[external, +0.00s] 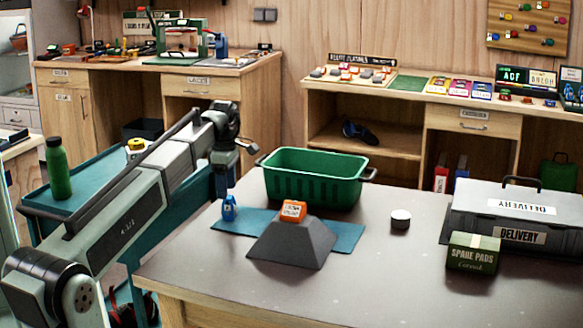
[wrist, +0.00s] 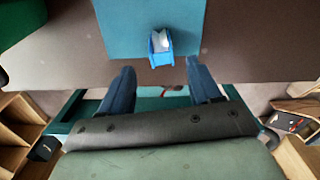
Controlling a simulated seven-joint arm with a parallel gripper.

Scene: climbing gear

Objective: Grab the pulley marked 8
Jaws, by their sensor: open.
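A small blue pulley (external: 229,208) stands on the left end of a teal mat (external: 346,238) on the table. In the wrist view the blue pulley (wrist: 160,50), with a pale top face, sits just beyond the fingertips, between their lines. An orange pulley (external: 292,211) with a white label rests on top of a dark grey tapered block (external: 290,247). I cannot read a number on either pulley. My gripper (external: 222,187) is above the blue pulley, pointing down. In the wrist view my gripper (wrist: 162,78) has its two fingers wide apart with nothing between them.
A green basket (external: 313,179) stands behind the mat. A round white-topped puck (external: 400,219), a green spare pads box (external: 473,253) and a grey delivery case (external: 515,215) are to the right. The table's front is clear.

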